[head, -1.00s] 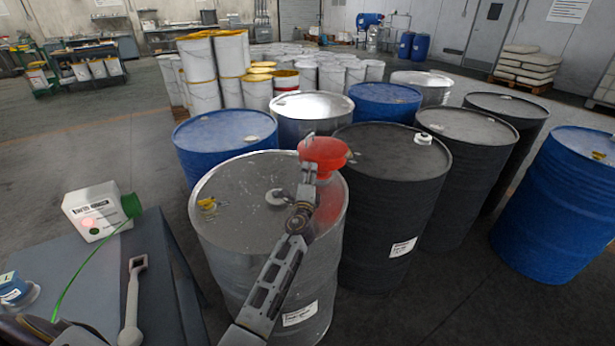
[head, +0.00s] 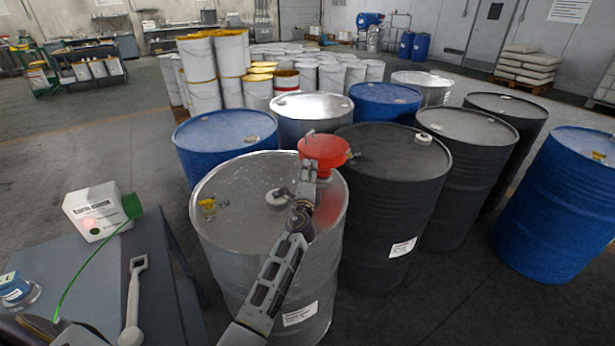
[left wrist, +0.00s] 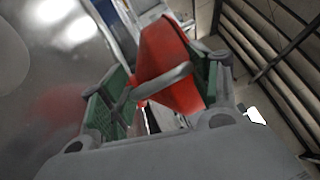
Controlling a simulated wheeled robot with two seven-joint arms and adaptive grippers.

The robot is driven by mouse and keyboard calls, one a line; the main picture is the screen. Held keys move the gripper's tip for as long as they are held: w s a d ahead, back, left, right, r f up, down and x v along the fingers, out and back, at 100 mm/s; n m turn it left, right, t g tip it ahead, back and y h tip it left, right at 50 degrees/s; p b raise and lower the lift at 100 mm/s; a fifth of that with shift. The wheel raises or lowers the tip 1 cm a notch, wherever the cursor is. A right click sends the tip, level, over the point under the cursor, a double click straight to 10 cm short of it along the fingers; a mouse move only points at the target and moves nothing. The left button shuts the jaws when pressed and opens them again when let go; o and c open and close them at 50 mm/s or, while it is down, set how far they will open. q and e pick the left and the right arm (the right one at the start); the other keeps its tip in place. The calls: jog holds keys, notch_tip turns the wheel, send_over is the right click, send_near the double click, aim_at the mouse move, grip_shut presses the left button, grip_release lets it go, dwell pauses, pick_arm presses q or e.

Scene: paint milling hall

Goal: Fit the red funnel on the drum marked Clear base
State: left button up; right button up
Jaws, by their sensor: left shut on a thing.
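The red funnel (head: 324,150) is held over the right edge of the front silver drum (head: 240,240), near the black drum behind it; its wide mouth faces up in the head view. My left gripper (head: 309,170) is shut on it. In the left wrist view the funnel (left wrist: 170,60) sits between the green-padded fingers (left wrist: 160,95). My right gripper is out of view.
More blue drums (head: 225,150), black drums (head: 466,160) and silver drums (head: 312,112) crowd behind and to the right. A grey table (head: 160,290) at the lower left holds a white box (head: 95,212) with a green cap and a grey wrench-like tool (head: 133,300).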

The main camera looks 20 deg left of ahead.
pick_arm(q)
jog(key=shift+w+r, duration=0.1)
jog(key=shift+r, duration=0.45)
jog(key=shift+f+b, duration=0.35)
jog(key=shift+b, duration=0.25)
dwell(0.5)
jog(key=shift+f, duration=0.1)
jog(key=shift+f+b, duration=0.45)
jog(key=shift+b, duration=0.1)
dwell(0.4)
